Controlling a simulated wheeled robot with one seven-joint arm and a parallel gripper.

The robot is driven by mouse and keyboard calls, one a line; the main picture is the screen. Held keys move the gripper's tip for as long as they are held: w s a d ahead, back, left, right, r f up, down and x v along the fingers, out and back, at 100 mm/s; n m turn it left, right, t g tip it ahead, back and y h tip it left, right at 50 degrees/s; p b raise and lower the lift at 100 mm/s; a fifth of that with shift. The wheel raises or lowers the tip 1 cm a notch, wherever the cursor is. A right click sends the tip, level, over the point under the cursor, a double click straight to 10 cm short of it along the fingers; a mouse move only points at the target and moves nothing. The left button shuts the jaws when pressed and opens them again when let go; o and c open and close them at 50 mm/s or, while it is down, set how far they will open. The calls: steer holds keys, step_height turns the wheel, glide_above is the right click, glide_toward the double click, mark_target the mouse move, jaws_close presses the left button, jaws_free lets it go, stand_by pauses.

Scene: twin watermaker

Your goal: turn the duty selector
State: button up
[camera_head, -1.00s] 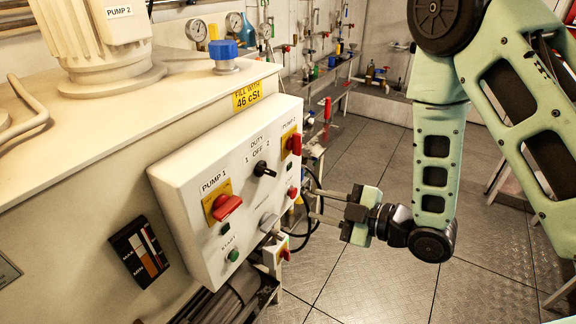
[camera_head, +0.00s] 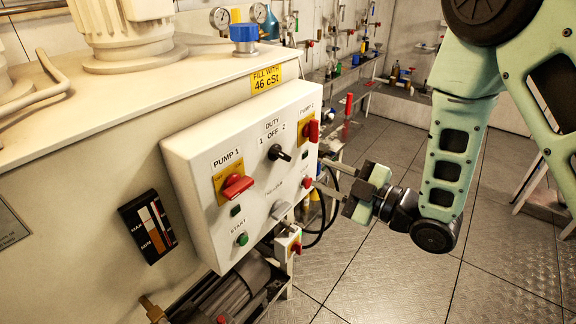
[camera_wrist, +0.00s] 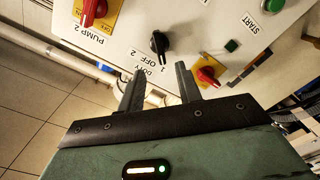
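The duty selector (camera_head: 277,153) is a black knob on the white control panel (camera_head: 203,155), under the label DUTY 1 OFF 2. In the head view its handle points to the lower right. My gripper (camera_head: 318,175) is to the right of the knob, in front of the panel, with its two fingers apart and nothing between them. In the wrist view the duty selector (camera_wrist: 160,42) lies beyond the fingertips of my gripper (camera_wrist: 160,68), roughly in line with the gap between them. The fingers do not appear to touch it.
The red PUMP 1 switch (camera_head: 236,187) is left of the selector and the red PUMP 2 switch (camera_head: 311,131) right of it. A green START button (camera_head: 242,239) is below. A smaller switch box (camera_head: 288,245) hangs under the panel.

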mark_target(286, 157)
steer(key=p+x, duration=0.3)
steer(key=x, duration=0.6)
steer(key=shift+w+a+r+p, duration=0.1)
steer(key=shift+w+r+p, duration=0.05)
steer(key=shift+p, duration=0.15)
steer(key=shift+w+a, duration=0.35)
steer(key=shift+a, duration=0.1)
jaws_close()
